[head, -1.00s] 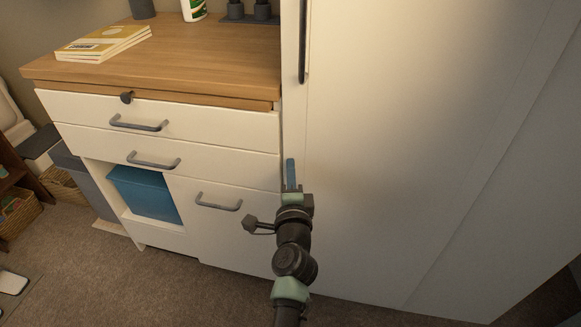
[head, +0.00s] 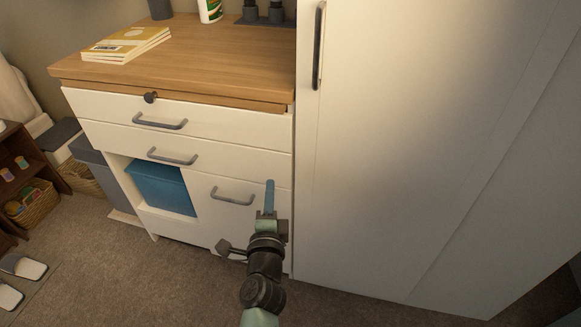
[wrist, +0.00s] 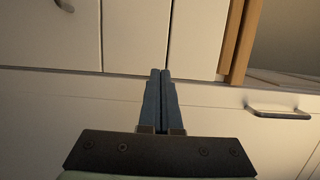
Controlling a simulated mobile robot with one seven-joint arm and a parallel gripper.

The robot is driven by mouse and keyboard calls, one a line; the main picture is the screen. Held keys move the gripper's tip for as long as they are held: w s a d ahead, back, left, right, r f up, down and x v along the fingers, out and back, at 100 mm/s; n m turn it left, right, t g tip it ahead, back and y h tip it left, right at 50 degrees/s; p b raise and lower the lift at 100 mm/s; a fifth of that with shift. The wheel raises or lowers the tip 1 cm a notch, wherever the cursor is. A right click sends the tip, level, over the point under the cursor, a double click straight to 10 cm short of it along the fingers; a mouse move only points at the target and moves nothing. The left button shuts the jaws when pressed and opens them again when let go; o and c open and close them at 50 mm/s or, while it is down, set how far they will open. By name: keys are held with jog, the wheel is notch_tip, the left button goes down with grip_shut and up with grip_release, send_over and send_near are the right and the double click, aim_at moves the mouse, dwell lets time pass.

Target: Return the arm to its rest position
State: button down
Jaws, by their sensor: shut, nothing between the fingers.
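My gripper (head: 269,197) is in front of the lower right of the white cabinet (head: 230,262) in the head view, with its blue fingers pointing up. In the wrist view my gripper (wrist: 160,75) shows two blue fingers pressed together with nothing between them. My arm reaches up from the bottom of the head view. White cabinet fronts and a drawer handle (wrist: 280,113) lie beyond the fingers in the wrist view. I cannot tell the exact gap between the fingers and the cabinet front.
The cabinet has a wooden top (head: 200,65) with books (head: 127,44) and a bottle (head: 209,10). A tall white cupboard (head: 400,150) stands at right. A blue bin (head: 162,187) sits in the open compartment. Slippers (head: 22,266) lie on carpet at left; the carpet (head: 130,270) in front is clear.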

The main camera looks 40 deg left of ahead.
jog(key=s, duration=0.1)
jog(key=s+a+p, duration=0.1)
jog(key=s, duration=0.1)
jog(key=shift+r, duration=0.1)
jog(key=w+d+r+n+t, duration=0.25)
jog(key=d+r, duration=0.25)
jog(key=r, duration=0.7)
jog(key=w+d+r+n+t, duration=0.25)
jog(key=d+r, duration=0.35)
jog(key=r, duration=0.5)
jog(key=w+d+r+n+t, duration=0.2)
jog(key=d+r+n, duration=0.25)
jog(key=r, duration=0.75)
jog(key=s+d+r+t+h, duration=0.3)
jog(key=s+d+r+h, duration=0.35)
jog(key=d+r, duration=0.35)
jog(key=s+d+r+t+h, duration=0.3)
jog(key=s+d+r+h, duration=0.3)
jog(key=s+d+r, duration=0.35)
notch_tip(320, 180, up, 29)
jog(key=w+y+p, duration=0.1)
jog(key=w+p, duration=0.1)
jog(key=p, duration=2.6)
jog(key=shift+w+d+f+n+p, duration=0.15)
jog(key=shift+w+f+n+p, duration=0.05)
jog(key=shift+w+n+p, duration=0.2)
jog(key=shift+y, duration=0.25)
